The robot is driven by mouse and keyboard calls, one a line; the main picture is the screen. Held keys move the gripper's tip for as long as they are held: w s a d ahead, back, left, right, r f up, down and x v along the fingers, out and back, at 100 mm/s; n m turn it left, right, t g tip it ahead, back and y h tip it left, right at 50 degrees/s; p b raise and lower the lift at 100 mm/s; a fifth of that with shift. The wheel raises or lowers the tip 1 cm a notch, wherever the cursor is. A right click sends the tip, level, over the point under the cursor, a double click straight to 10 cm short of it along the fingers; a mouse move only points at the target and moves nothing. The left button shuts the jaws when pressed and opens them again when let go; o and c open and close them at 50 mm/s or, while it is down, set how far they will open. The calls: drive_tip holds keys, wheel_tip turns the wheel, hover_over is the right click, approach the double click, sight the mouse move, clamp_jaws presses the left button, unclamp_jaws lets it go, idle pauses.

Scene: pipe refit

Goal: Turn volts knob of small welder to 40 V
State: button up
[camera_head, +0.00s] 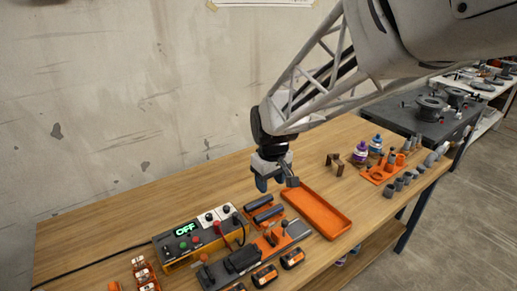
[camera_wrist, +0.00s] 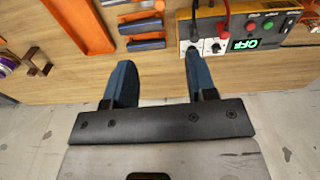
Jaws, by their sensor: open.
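The small welder (camera_head: 195,240) is an orange and grey box on the bench, with a green display (camera_head: 187,229) reading OFF. Its white panels carry two dark knobs (camera_head: 209,217); I cannot read their labels or marks. In the wrist view the welder (camera_wrist: 270,22) is at the top right, with a white-panelled knob (camera_wrist: 216,46) beside the OFF display. My gripper (camera_head: 276,182) is open and empty above the bench, to the right of the welder. In the wrist view its blue fingers (camera_wrist: 158,60) are apart, and the right fingertip overlaps the welder's near left corner.
Red and black leads are plugged into the welder. An orange tray (camera_head: 317,212) lies right of it, with dark-handled tools (camera_head: 265,208) between. An orange-and-grey fixture (camera_head: 250,258) stands in front. Bottles and grey fittings sit farther right. Bare wood lies behind the welder.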

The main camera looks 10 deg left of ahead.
drive_tip(key=w+a+f+n, duration=0.2)
drive_tip(key=a+f, duration=0.3)
drive_tip(key=a, duration=0.4)
drive_tip(key=n, duration=0.3)
hover_over(209, 215)
drive_tip(key=shift+g, duration=0.4)
wheel_tip(209, 215, down, 7)
drive_tip(key=shift+a+f, duration=0.1)
drive_tip(key=shift+a, duration=0.05)
drive_tip(key=shift+f, duration=3.9)
drive_tip(key=c, duration=0.9)
